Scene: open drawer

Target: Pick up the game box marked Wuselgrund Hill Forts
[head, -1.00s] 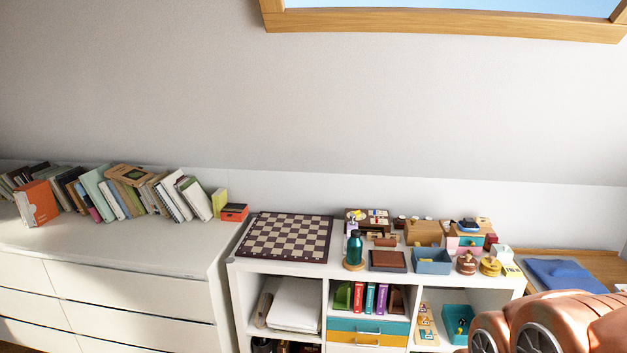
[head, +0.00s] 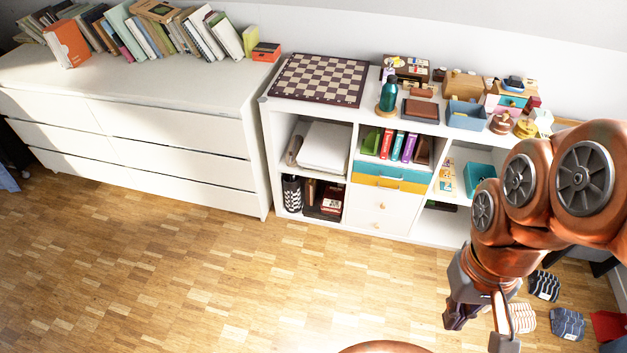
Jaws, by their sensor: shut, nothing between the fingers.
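No marking reading Wuselgrund Hill Forts is legible, so I cannot tell which thing is that game box. Dark and red boxes (head: 330,201) lie in the lower left compartment of the white shelf unit (head: 276,163). Red, teal and purple upright spines (head: 397,146) stand in its upper middle compartment; their print is too small to read. A small orange-and-dark box (head: 266,52) sits at the dresser's right end. My gripper (head: 480,328) is shut and empty at the lower right, pointing down in front of the shelf, apart from everything on it.
A chessboard (head: 320,79), a teal bottle (head: 388,97) and a blue bin (head: 466,115) crowd the shelf top. Books line the white dresser (head: 130,88). The parquet floor (head: 200,270) is clear at left; striped slippers (head: 543,286) lie at right.

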